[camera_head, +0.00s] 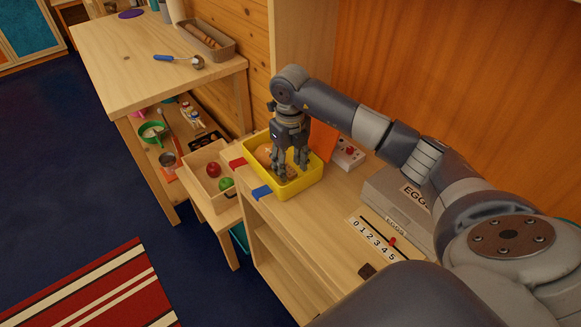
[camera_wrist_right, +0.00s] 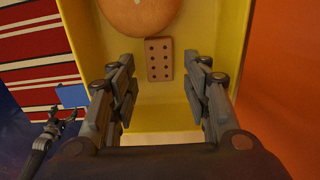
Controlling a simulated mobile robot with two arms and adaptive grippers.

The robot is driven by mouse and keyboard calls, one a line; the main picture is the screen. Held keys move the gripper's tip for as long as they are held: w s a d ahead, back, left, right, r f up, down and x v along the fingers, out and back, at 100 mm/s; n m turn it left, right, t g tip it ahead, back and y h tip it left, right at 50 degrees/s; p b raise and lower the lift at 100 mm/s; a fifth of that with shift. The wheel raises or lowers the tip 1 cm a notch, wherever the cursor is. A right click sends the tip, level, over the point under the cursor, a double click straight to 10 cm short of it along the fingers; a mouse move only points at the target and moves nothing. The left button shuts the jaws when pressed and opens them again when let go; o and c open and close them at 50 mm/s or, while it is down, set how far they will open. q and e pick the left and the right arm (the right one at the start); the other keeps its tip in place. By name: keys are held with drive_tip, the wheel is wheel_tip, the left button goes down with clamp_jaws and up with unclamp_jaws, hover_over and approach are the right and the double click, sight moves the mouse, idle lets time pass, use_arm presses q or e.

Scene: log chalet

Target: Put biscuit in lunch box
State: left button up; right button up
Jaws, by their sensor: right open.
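The yellow lunch box (camera_head: 299,186) stands open on the wooden counter. The biscuit (camera_wrist_right: 159,73), a brown rectangle with rows of holes, lies flat on the box floor in the right wrist view, beside a round bun (camera_wrist_right: 138,12). In the head view, the biscuit is partly hidden by my right gripper (camera_head: 290,170). That gripper points down into the lunch box. In the right wrist view, its two fingers (camera_wrist_right: 160,92) are apart, with nothing held between them. The biscuit lies just ahead of the fingers, with no visible contact. My left gripper is not in the head view.
An orange panel (camera_head: 323,140) stands behind the box. A white box with red knobs (camera_head: 348,153), grey egg cartons (camera_head: 388,200) and a number strip (camera_head: 376,238) are to its right. A wooden drawer with fruit (camera_head: 200,189) is to its left. The counter's front edge is close.

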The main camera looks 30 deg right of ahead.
sight(290, 172)
wheel_tip(290, 172, up, 11)
drive_tip(key=b, duration=0.1)
drive_tip(key=shift+b, duration=0.4)
drive_tip(key=shift+f, duration=0.1)
idle(0.8)
